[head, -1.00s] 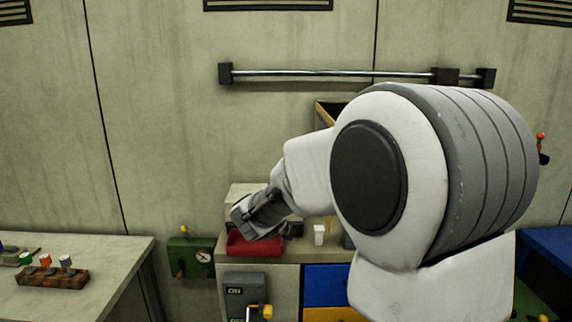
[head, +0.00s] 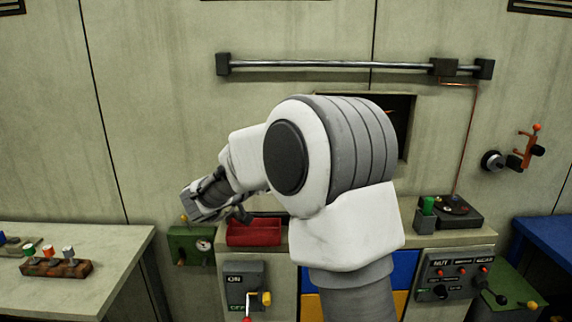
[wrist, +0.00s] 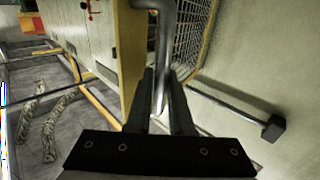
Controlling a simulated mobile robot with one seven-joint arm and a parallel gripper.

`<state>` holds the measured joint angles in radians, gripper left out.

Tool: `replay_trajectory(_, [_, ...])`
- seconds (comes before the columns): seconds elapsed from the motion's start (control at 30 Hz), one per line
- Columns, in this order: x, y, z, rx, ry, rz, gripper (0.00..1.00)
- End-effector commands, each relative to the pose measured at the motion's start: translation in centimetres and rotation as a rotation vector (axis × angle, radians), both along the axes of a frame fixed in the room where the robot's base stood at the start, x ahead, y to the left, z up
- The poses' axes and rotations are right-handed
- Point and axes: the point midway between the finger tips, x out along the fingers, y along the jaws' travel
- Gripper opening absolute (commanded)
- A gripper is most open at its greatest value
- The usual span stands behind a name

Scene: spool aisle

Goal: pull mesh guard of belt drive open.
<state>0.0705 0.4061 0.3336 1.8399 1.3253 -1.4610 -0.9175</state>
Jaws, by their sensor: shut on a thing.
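The mesh guard (wrist: 188,38) shows in the wrist view as wire mesh beside a yellowish frame edge (wrist: 130,55). A grey bent handle (wrist: 164,45) runs down between my fingers, and my gripper (wrist: 163,82) is shut on it. In the head view my gripper (head: 190,212) is at the left, above and left of the red tray. My arm hides most of the guard there. A dark opening (head: 402,125) in the wall shows right of my arm.
A wall rail (head: 330,65) runs above. The red tray (head: 254,232) sits on the cabinet top. A left table (head: 90,285) holds small pegs. A lever box (head: 244,285) and a control panel (head: 455,278) are below. Open floor (wrist: 85,130) shows in the wrist view.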

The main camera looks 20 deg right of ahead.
Motion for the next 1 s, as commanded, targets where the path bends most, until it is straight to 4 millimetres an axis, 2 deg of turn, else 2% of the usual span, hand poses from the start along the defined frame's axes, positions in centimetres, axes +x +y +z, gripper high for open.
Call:
replay_trajectory(0.07, [0.0,-0.2,0.2,-0.004,-0.004,-0.002,0.00])
replay_trajectory(0.1, [0.0,-0.2,0.3,-0.004,-0.004,-0.002,0.21])
replay_trajectory(0.27, [0.0,-0.1,0.2,-0.003,-0.004,-0.001,0.50])
replay_trajectory(0.67, [-0.3,0.6,0.1,0.000,-0.002,0.002,0.50])
replay_trajectory(0.77, [-0.8,1.8,0.1,-0.001,-0.004,0.004,0.50])
replay_trajectory(1.0, [-3.4,6.9,0.1,-0.001,-0.004,0.005,0.50])
